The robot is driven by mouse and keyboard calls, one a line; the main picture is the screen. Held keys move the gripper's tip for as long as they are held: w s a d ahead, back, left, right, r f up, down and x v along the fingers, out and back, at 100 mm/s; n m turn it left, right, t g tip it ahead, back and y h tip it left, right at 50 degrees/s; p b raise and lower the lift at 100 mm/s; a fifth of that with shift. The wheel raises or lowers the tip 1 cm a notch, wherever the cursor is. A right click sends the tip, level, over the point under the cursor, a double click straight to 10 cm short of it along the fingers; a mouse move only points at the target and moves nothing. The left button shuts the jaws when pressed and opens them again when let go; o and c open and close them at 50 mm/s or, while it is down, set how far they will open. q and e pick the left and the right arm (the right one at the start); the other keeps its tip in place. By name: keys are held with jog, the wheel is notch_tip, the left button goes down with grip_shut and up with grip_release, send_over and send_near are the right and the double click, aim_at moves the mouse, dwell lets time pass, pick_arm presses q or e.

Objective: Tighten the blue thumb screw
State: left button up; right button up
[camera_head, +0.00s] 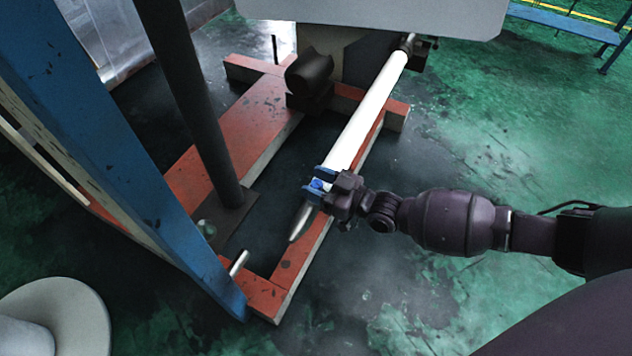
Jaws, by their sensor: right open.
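The small blue thumb screw (317,184) sits near the lower end of a long white roll (365,115), just above a tapered metal tip (300,222). My right gripper (319,184) reaches in from the right. Its jaws are open, with one blue-tipped finger above the screw and one below it. The screw shows between the fingers; I cannot tell whether they touch it. The gripper body hides part of the roll's lower end. My left gripper is not in view.
A red floor frame (235,135) lies under the roll. A blue post (120,150) and a dark column (195,100) stand on the left. A grey panel (380,10) overhangs the roll's upper end. A pale round object (75,310) is at lower left.

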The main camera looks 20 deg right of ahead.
jog(key=shift+c, duration=0.2)
jog(key=c, duration=0.8)
jog(key=shift+c, duration=0.2)
